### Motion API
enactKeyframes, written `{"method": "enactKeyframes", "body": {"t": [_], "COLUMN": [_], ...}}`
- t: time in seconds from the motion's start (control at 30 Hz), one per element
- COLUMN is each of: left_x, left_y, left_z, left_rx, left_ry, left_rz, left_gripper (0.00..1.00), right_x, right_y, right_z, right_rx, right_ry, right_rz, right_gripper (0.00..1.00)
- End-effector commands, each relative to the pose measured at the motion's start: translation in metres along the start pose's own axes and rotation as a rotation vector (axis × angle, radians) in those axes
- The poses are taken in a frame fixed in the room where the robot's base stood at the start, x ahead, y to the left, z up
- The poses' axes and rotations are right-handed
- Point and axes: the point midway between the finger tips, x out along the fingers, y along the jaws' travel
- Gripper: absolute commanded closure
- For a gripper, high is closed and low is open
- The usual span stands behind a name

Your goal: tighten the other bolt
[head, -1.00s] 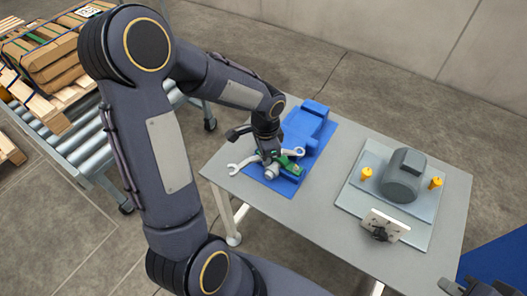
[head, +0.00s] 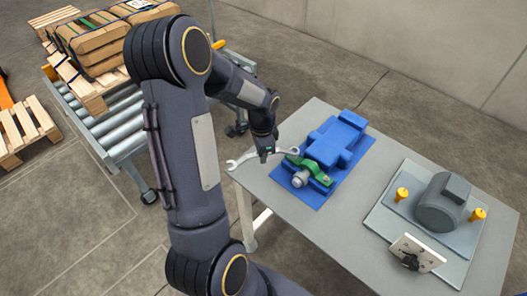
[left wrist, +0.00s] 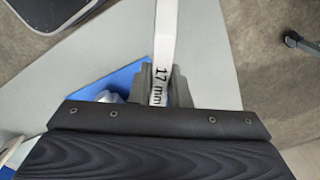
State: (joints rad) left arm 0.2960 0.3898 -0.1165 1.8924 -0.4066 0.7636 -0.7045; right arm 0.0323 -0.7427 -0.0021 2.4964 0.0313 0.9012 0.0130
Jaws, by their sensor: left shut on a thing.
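My left gripper (head: 265,155) is shut on a grey open-ended wrench (head: 245,158), held at the left end of the blue mat. In the left wrist view the wrench (left wrist: 164,40) stands between the jaws and its handle reads "17 mm". Two yellow-orange bolt-like pieces stand on the plate at the right of the table, one at the left (head: 402,194) and one at the right (head: 478,214) of a dark grey motor (head: 440,203). They are well apart from the wrench. My right gripper is not in view.
A blue block-shaped fixture (head: 335,140) and a green part (head: 309,168) with a grey cylinder (head: 300,179) lie on the blue mat (head: 313,197). A small tilted panel (head: 418,252) stands in front of the motor. A roller conveyor (head: 125,130) with loaded pallets is at left.

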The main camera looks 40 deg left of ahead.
Motion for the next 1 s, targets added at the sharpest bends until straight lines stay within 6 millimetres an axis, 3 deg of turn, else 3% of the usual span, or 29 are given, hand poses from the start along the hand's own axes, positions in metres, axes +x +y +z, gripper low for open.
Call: {"method": "enactKeyframes", "body": {"t": [0.2,0.6,0.8,1.0], "left_x": [0.001,0.000,-0.001,-0.001], "left_y": [0.032,0.079,0.090,0.095], "left_z": [-0.005,-0.035,-0.051,-0.059], "left_rx": [-0.281,-0.804,-1.004,-1.098], "left_ry": [0.002,0.001,0.000,0.001], "left_rz": [-0.001,0.000,-0.001,0.000], "left_gripper": [1.00,1.00,1.00,1.00], "right_x": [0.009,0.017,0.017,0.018], "right_y": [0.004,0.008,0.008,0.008], "right_z": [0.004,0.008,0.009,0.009], "right_rx": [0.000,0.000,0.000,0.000], "right_ry": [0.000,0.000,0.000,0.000], "right_rz": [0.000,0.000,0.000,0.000], "right_gripper": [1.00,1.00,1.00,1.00]}}
